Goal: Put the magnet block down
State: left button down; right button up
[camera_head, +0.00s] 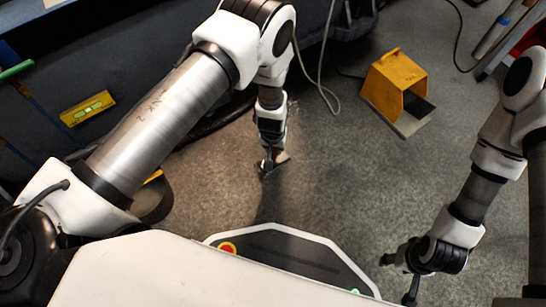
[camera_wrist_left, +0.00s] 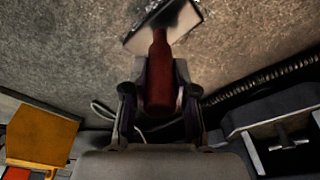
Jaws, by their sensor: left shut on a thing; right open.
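My left gripper (camera_head: 268,158) reaches down over the grey floor in the head view, its fingers close around a dark, small thing that is hard to make out there. In the left wrist view, the left gripper (camera_wrist_left: 160,95) is shut on a red, bottle-shaped handle (camera_wrist_left: 159,72). Past the handle is a pale flat plate with dark, glinting bits on it (camera_wrist_left: 150,37); I take handle and plate to be the magnet block. I cannot tell whether it touches the floor. My right gripper (camera_head: 398,275) is open and empty at the lower right.
A yellow foot-pedal guard (camera_head: 395,78) stands on the floor at the upper right; a yellow box-like thing (camera_wrist_left: 40,135) shows in the wrist view. A grey cable (camera_head: 322,82) hangs to the floor. A dark machine front (camera_head: 130,60) bounds the upper left. Floor between the arms is clear.

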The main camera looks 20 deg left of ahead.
aim_at(279, 160)
pick_arm(q)
jog(key=shift+w+a+f+b, duration=0.2)
jog(key=shift+w+f+b, duration=0.35)
jog(key=shift+f+b, duration=0.15)
jog(key=shift+w+a+r+b, duration=0.1)
jog(key=shift+w+r+b, duration=0.15)
jog(key=shift+b, duration=0.15)
notch_tip(279, 160, down, 3)
jog(key=b, duration=0.3)
jog(key=shift+f+b, duration=0.15)
jog(key=shift+b, duration=0.2)
jog(key=shift+r, duration=0.25)
jog(key=shift+f, duration=0.2)
jog(key=c, duration=0.9)
grip_release()
pick_arm(e)
notch_tip(279, 160, down, 8)
jog(key=shift+w+r, duration=0.15)
jog(key=shift+w, duration=0.25)
pick_arm(q)
jog(key=shift+r, duration=0.15)
pick_arm(e)
jog(key=shift+d+r, duration=0.1)
